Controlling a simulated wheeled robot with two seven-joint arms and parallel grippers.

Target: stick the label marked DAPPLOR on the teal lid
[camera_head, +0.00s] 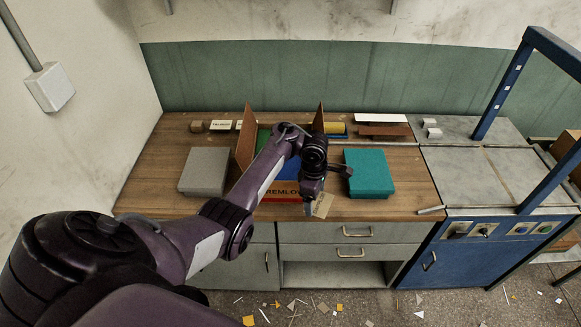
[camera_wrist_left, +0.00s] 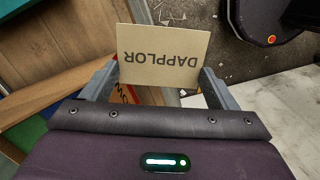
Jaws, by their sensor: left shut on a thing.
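The label marked DAPPLOR (camera_wrist_left: 162,58) is a beige card, upside down in the left wrist view, held between the fingers of my left gripper (camera_wrist_left: 157,88). In the head view the label (camera_head: 323,206) hangs tilted at my left gripper (camera_head: 313,203), just off the front edge of the worktop. The teal lid (camera_head: 369,174) lies flat on the worktop to the right of my left gripper, apart from it. Its visible top looks bare. My right gripper is in neither view.
A box with raised brown flaps (camera_head: 246,150) and REMLOV lettering on its front stands behind my arm. A grey lid (camera_head: 204,171) lies at the left. Small labelled blocks (camera_head: 221,125) and boards (camera_head: 381,119) line the back. A blue-framed machine (camera_head: 480,180) stands at the right.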

